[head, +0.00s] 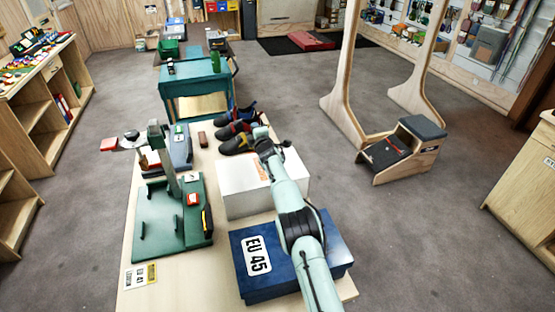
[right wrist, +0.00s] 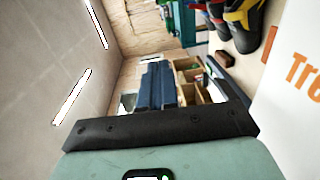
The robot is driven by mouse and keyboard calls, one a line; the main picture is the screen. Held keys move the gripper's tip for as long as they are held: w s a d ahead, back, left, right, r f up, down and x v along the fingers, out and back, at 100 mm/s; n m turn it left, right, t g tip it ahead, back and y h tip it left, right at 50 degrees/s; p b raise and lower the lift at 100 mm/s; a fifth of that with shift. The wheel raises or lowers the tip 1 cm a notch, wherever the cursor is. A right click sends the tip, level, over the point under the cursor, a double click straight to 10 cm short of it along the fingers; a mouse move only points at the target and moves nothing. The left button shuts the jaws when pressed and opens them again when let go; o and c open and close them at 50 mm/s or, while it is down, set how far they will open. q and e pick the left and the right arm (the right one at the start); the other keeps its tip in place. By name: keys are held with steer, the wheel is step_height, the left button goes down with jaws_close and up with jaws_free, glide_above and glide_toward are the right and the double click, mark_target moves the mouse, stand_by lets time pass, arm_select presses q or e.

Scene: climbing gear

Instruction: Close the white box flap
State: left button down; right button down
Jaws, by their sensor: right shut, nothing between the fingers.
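The white box (head: 240,204) stands on the long table, behind a blue box. Its upper face looks white and flat, with orange lettering partly hidden by my right arm; I cannot clearly make out the flap's edge or its angle. In the right wrist view a white panel of the box (right wrist: 292,112) with orange letters fills the right side. My right gripper (head: 266,143) is shut and empty, at the far edge of the white box near the shoes. In the right wrist view its dark fingers (right wrist: 160,128) lie across the picture. My left gripper is not in view.
The blue box (head: 248,286) marked EU 45 is in front. Several shoes (head: 238,138) stand just behind the white box. A green device (head: 150,222) with an upright post is on the left. A teal cart (head: 195,88) is behind the table.

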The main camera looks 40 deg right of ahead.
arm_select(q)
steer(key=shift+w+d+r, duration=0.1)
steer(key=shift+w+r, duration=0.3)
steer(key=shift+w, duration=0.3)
arm_select(e)
steer(key=shift+g, duration=0.4)
steer(key=shift+w+d+f, duration=0.2)
steer(key=shift+w+f, duration=0.35)
steer(key=shift+f, duration=0.35)
steer(key=shift+w+d+f, duration=0.15)
steer(key=shift+w+f, duration=0.35)
steer(key=shift+f, duration=0.4)
